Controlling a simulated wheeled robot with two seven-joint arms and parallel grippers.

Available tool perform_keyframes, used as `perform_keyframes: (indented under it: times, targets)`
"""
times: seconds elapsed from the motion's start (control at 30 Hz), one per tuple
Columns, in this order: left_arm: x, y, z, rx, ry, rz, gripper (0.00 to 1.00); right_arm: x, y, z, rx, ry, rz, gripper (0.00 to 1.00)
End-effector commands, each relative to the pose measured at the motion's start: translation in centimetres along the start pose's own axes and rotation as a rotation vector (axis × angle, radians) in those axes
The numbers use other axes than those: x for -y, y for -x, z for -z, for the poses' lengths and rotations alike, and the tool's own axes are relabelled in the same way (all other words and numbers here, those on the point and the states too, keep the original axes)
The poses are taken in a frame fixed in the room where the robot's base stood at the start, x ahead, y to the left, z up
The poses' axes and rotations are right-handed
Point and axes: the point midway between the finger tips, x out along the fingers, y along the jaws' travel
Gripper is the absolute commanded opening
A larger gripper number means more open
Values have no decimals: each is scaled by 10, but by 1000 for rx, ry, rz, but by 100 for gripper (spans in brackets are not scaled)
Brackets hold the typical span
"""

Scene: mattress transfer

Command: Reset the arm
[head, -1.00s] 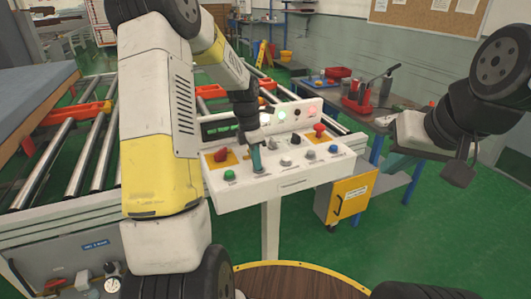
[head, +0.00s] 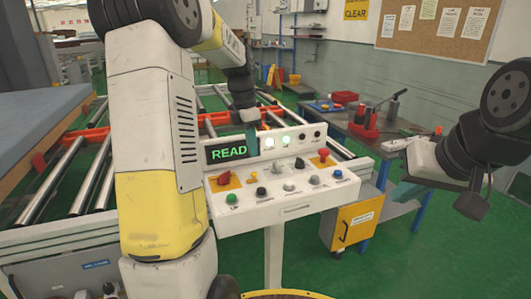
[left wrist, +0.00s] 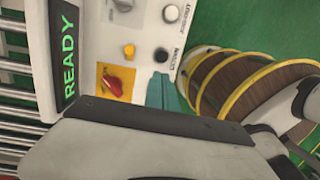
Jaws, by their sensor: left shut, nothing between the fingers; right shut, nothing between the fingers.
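The white control panel (head: 290,208) stands on a post in the middle of the head view. Its display (head: 228,152) shows green letters, and the left wrist view reads READY (left wrist: 69,55). A green button (head: 232,199), a red rotary switch (head: 223,179) on a yellow plate, a black knob (head: 261,191), a blue button (head: 338,174) and a red mushroom button (head: 324,154) sit on its face. My left gripper (head: 251,138) is shut and empty above the panel, apart from the buttons; its teal fingers (left wrist: 166,92) show in the left wrist view. My right gripper (head: 405,191) is shut and empty at the right.
A roller conveyor (head: 92,175) with orange parts runs behind the panel at left, beside a blue-topped mattress (head: 45,115). Green floor is open at lower right.

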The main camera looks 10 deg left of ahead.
Motion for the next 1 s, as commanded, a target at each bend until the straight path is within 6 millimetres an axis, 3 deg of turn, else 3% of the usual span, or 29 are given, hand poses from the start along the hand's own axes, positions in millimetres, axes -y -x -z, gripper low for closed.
perform_keyframes:
  times: [0.27, 0.43, 0.7, 0.83, 1.0]
  targets:
    - [0, 0, 0, 1, -4, -1, 0, 0, 0, 0, 0, 0, 0, 0]
    - [20, 19, 2, 17, -171, -41, 0, 0, 0, 0, 0, 0, 0, 0]
    - [107, 68, 21, 28, -923, -230, 0, 0, 0, 0, 0, 0, 0, 0]
    - [151, 79, 36, -9, -1311, -341, 0, 0, 0, 0, 0, 0, 0, 0]
    - [201, 78, 56, -99, -1773, -481, 0, 0, 0, 0, 0, 0, 0, 0]
